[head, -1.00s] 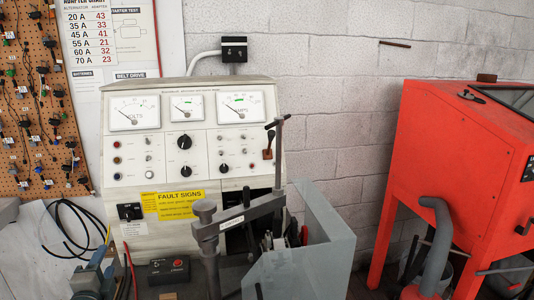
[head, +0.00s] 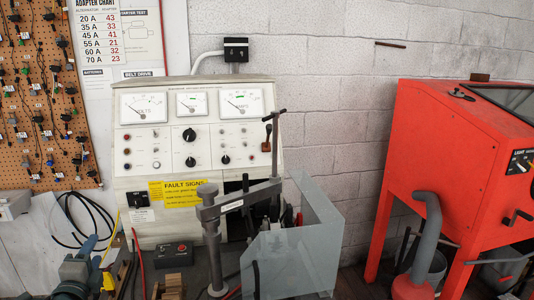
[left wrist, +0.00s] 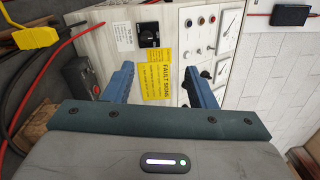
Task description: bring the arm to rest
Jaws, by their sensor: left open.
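My left gripper (head: 97,250) is at the lower left of the head view, in front of the alternator test bench (head: 233,168). Its two blue fingers are open, with a wide gap between them. In the left wrist view my left gripper (left wrist: 158,76) points at the bench's front panel, and nothing is held between its fingers. The yellow fault signs label (left wrist: 156,75) shows beyond the gap. My right gripper is in neither view.
A clamp post (head: 211,235) and a grey translucent guard (head: 300,245) stand right of the gripper. A black box with a red button (head: 171,255) sits nearby. A yellow clip (left wrist: 35,38) and cables lie close. An orange cabinet (head: 450,170) stands right.

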